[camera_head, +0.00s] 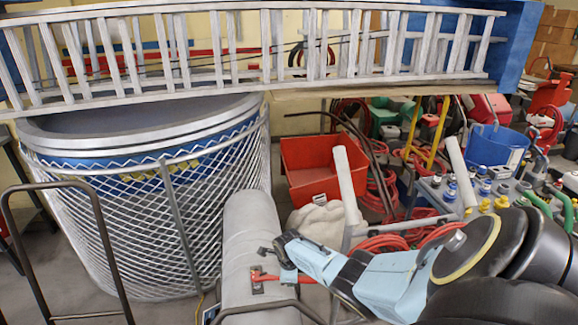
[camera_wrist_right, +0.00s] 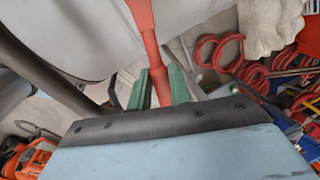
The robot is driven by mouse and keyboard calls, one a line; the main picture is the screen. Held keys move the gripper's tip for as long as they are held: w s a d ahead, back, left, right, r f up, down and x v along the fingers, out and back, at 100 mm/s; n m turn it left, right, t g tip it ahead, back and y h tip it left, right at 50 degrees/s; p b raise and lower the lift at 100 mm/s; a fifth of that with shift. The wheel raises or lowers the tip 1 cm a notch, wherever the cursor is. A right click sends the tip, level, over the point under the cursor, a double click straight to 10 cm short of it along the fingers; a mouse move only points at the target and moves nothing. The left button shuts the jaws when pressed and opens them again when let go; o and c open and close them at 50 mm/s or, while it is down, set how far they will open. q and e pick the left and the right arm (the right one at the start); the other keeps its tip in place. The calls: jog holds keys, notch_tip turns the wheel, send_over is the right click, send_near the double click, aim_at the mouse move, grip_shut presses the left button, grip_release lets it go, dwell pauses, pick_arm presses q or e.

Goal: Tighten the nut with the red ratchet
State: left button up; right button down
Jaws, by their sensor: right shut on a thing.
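The red ratchet (camera_head: 272,278) lies across the top of a grey cylindrical tank in the head view, with its head end at the tank's near side. In the right wrist view its red handle (camera_wrist_right: 146,35) runs upward out of the picture. My right gripper (camera_head: 286,267) is at the handle; its green fingers (camera_wrist_right: 159,84) are shut on it, one on each side. A small dark fitting (camera_head: 257,289) shows at the ratchet's head end. I cannot make out the nut clearly. My left gripper is in neither view.
The grey tank (camera_head: 248,220) is beneath the ratchet. A large mesh-wrapped tub (camera_head: 130,215) stands left, under a ladder (camera_head: 250,50). A red bin (camera_head: 305,170), coiled red hoses (camera_head: 380,243) and a cluttered bench (camera_head: 470,190) crowd the right side.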

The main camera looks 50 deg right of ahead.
jog(key=shift+w+d+n, duration=0.15)
jog(key=shift+d+n, duration=0.1)
jog(key=shift+n, duration=0.05)
jog(key=w+d+n+b, duration=0.1)
jog(key=n+b, duration=0.1)
jog(key=w+d+n+b, duration=0.1)
jog(key=w+n+b, duration=0.1)
jog(key=shift+d+t+y, duration=0.3)
jog(key=shift+d, duration=0.05)
jog(key=c, duration=1.8)
grip_release()
grip_shut()
jog(key=s+a+m+p, duration=0.1)
jog(key=m+p, duration=0.1)
jog(key=s+a+m+p, duration=0.1)
jog(key=s+m+p, duration=0.1)
jog(key=p, duration=0.1)
jog(key=shift+a+r+p, duration=0.2)
jog(key=shift+a+p, duration=0.15)
jog(key=shift+f, duration=0.2)
